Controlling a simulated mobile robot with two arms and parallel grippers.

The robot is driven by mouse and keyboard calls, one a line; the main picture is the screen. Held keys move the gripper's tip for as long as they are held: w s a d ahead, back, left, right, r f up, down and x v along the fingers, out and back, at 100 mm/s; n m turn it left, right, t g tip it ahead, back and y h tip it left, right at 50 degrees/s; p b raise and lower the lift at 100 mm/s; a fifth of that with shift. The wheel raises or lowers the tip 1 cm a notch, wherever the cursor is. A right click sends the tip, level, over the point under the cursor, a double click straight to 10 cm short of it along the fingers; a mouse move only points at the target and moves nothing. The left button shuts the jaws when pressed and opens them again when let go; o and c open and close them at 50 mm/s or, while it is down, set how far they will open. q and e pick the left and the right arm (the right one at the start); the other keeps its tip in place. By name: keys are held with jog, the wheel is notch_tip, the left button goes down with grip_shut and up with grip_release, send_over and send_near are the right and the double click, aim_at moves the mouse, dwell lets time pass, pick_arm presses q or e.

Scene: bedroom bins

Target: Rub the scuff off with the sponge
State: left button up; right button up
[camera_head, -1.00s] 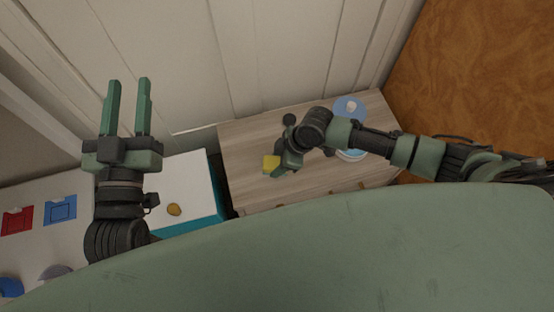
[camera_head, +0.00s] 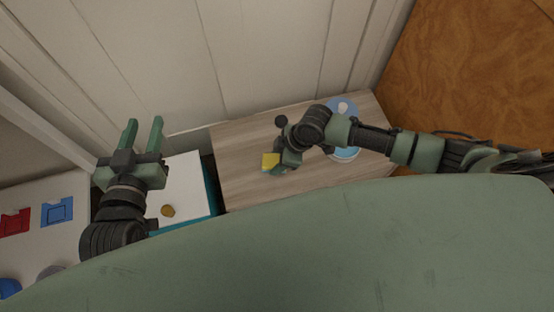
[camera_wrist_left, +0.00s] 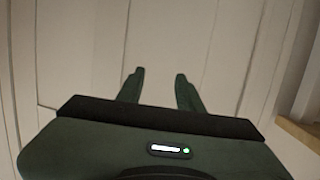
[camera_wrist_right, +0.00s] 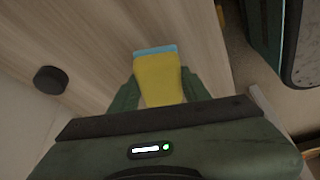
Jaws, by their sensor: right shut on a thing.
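The sponge (camera_head: 270,161) is yellow with a blue layer. My right gripper (camera_head: 277,166) is shut on it, over the wood-grain top (camera_head: 237,155). In the right wrist view the yellow body of the sponge (camera_wrist_right: 158,80) sits between the fingers, its blue end (camera_wrist_right: 155,50) pointing away against the wood behind; I cannot tell whether it touches. I cannot make out a scuff in any view. My left gripper (camera_head: 143,134) is open and empty before the pale panelled wall; its spread fingers also show in the left wrist view (camera_wrist_left: 159,75).
A dark round thing (camera_head: 281,121) is near the wood's back edge. Blue round items (camera_head: 344,152) lie partly behind my right arm. At left, a white-topped teal box (camera_head: 190,180) bears a small orange-brown lump (camera_head: 167,211). Red (camera_head: 15,222) and blue (camera_head: 57,211) pieces lie further left.

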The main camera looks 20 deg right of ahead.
jog(key=shift+r+p, duration=0.45)
jog(key=shift+p, duration=0.1)
jog(key=shift+r+p, duration=0.75)
jog(key=shift+p, duration=0.05)
jog(key=shift+r+p, duration=0.3)
jog(key=shift+p, duration=0.05)
jog(key=shift+r+p, duration=0.25)
jog(key=shift+p, duration=0.1)
jog(key=shift+r+p, duration=0.3)
jog(key=shift+p, duration=0.05)
jog(key=shift+r+p, duration=0.35)
jog(key=shift+p, duration=0.05)
jog(key=shift+r+p, duration=0.7)
jog(key=shift+p, duration=0.1)
pick_arm(q)
jog(key=s+a+f+g+y, duration=0.1)
jog(key=s+a+f+g, duration=0.1)
jog(key=s+f+g, duration=0.4)
jog(key=s+a+f+g+y, duration=0.2)
jog(key=s+f+g, duration=0.3)
jog(key=s+f, duration=0.4)
jog(key=shift+s+a+f+n+g, duration=0.25)
jog(key=shift+a+f+n+g, duration=0.15)
jog(key=shift+a, duration=0.25)
pick_arm(e)
jog(key=shift+r, duration=0.15)
